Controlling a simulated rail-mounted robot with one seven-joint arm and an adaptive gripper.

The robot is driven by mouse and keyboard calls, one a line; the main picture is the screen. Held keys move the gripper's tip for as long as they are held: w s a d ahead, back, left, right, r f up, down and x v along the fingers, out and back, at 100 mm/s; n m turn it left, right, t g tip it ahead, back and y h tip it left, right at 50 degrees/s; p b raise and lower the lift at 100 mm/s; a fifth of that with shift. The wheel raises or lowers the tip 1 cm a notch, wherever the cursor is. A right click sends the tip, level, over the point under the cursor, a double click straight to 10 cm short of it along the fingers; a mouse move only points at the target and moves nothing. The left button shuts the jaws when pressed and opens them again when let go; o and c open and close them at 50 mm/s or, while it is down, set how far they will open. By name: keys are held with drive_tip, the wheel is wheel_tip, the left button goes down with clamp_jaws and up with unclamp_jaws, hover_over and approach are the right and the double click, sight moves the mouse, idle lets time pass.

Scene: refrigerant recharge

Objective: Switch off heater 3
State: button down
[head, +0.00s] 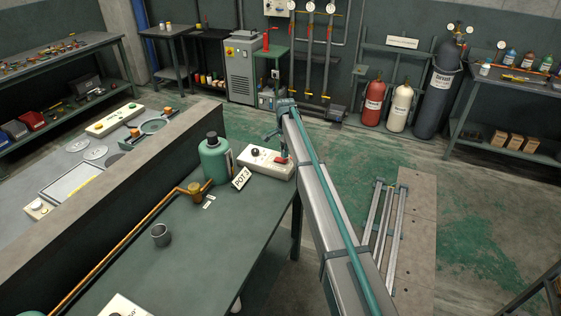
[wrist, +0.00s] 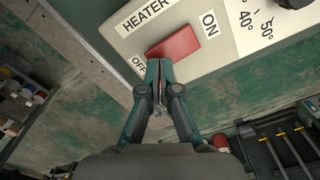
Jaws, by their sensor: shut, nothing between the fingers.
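A white heater control box (head: 262,164) stands at the far end of the dark green table, with a red switch (head: 281,160) and a black knob (head: 255,152). In the wrist view its panel (wrist: 135,28) reads HEATER, with the number cut off by the frame edge. The red rocker switch (wrist: 174,42) lies between OFF at its lower left and ON at its right. Which side is pressed down is unclear. My gripper (wrist: 153,66) is shut and empty, its fingertips at the switch's OFF end, partly covering that label. I cannot tell whether they touch it.
A HOT sign (head: 241,178) and a green canister (head: 215,160) stand left of the box. Other white boxes (head: 114,120) sit on the left counter.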

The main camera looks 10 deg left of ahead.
sight(284, 160)
drive_tip(key=shift+f+b, duration=0.35)
drive_tip(key=shift+f, duration=0.7)
idle(0.4)
drive_tip(key=shift+r, duration=0.1)
drive_tip(key=shift+r+p, duration=1.2)
drive_tip(key=shift+r, duration=2.3)
